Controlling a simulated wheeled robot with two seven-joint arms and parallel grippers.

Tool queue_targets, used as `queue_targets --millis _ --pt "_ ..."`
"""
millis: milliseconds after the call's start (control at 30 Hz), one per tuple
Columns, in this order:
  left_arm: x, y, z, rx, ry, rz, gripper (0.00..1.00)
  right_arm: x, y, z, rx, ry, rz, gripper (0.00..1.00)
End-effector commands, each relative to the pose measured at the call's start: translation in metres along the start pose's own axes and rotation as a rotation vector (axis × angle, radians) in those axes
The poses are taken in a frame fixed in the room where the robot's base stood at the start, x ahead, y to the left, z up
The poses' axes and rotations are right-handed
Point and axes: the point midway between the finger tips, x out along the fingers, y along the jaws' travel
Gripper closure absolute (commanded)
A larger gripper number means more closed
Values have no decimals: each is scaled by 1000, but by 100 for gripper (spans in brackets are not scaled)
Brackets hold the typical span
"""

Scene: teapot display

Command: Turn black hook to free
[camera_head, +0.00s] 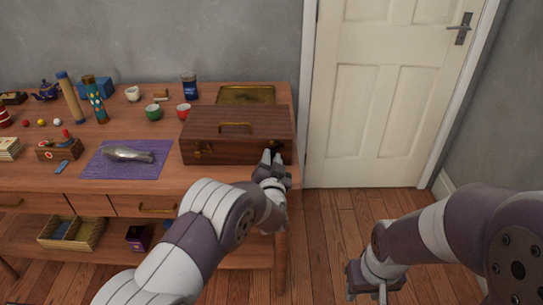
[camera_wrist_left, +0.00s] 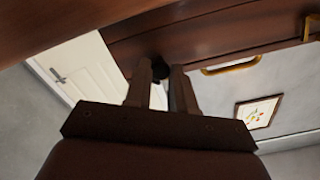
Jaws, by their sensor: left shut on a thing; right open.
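A dark wooden box (camera_head: 215,152) with a brass handle on its lid stands at the right end of the table. My left gripper (camera_head: 271,158) is at the right part of the box's front face. In the left wrist view, the black hook (camera_wrist_left: 160,68) shows as a small dark shape between the fingertips of my left gripper (camera_wrist_left: 161,76), which is shut on it. In the head view the gripper hides the hook. Its exact turn cannot be told. My right gripper (camera_head: 376,290) is open and empty, low over the floor, away from the table.
A grey metallic object (camera_head: 128,154) lies on a purple cloth (camera_head: 97,170) left of the box. A brass tray (camera_head: 246,95) lies behind the box, and cups and a blue jar (camera_head: 190,86) stand nearby. A white door (camera_head: 390,100) is on the right, with clear floor before it.

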Motion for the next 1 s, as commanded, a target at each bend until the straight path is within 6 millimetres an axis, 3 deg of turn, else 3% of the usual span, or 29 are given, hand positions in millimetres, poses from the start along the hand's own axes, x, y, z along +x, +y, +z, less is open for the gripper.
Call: queue_targets --millis 500,1000 --pt "0 0 -1 452 -1 2 100 -25 0 -3 0 0 0 57" --pt "0 0 0 659 0 2 100 -33 0 -4 0 0 0 57"
